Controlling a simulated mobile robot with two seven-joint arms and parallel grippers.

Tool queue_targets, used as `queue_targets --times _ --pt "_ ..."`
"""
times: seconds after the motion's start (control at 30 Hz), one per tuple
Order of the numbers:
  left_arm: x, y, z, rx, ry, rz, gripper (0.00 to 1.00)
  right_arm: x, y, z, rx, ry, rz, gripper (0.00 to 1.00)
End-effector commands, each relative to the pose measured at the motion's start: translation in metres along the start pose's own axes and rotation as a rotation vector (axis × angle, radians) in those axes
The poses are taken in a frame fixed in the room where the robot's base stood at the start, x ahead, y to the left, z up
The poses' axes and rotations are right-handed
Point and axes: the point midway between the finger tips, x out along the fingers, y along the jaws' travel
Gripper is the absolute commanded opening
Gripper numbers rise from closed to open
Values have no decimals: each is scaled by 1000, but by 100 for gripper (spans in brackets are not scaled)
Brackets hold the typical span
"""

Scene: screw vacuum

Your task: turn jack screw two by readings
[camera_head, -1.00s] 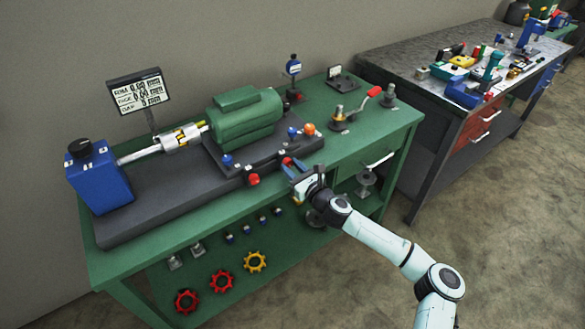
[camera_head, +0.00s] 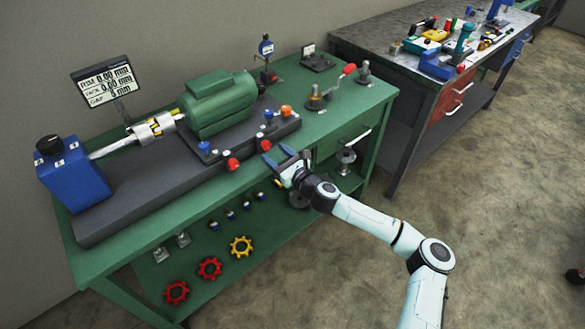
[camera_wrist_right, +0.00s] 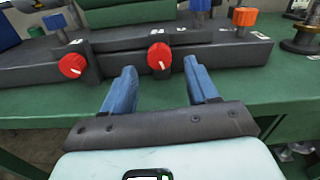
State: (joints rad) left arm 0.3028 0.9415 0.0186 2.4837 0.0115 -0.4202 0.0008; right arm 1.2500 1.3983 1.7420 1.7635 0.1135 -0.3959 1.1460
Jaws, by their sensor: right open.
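Two red jack screw knobs face the front of the dark grey base (camera_head: 150,200): one nearer the middle (camera_head: 233,164) and one further right (camera_head: 266,145). In the right wrist view they are the left knob (camera_wrist_right: 72,65) and the central knob (camera_wrist_right: 160,57), each with a white mark. My right gripper (camera_head: 279,154) is open and empty in front of the right-hand red knob. In the right wrist view its blue fingers (camera_wrist_right: 161,86) point at that knob, which lies beyond the tips, apart from them. The display (camera_head: 105,85) reads rim 0.00, face 0.00, gap 3 mm. My left gripper is out of view.
The green motor (camera_head: 215,102) sits on the base, coupled by a shaft to the blue box (camera_head: 72,175). Blue knobs (camera_head: 204,148) and an orange knob (camera_head: 286,111) stand near the red ones. A red-handled tool (camera_head: 330,90) stands at right on the green bench.

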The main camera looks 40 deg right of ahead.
Motion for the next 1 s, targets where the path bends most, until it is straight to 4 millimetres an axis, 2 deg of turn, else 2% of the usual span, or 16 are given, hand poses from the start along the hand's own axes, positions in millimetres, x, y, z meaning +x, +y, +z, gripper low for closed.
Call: queue_targets --times 0.2,0.43,0.63,1.0 --pt "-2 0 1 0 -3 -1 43 -52 -1 0 1 1 -2 58" --pt "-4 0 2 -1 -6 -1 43 -93 -1 0 1 1 -3 58" --pt "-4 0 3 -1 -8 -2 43 -107 0 0 1 0 -1 58" --pt "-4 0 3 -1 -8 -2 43 -108 0 0 1 0 -1 58"
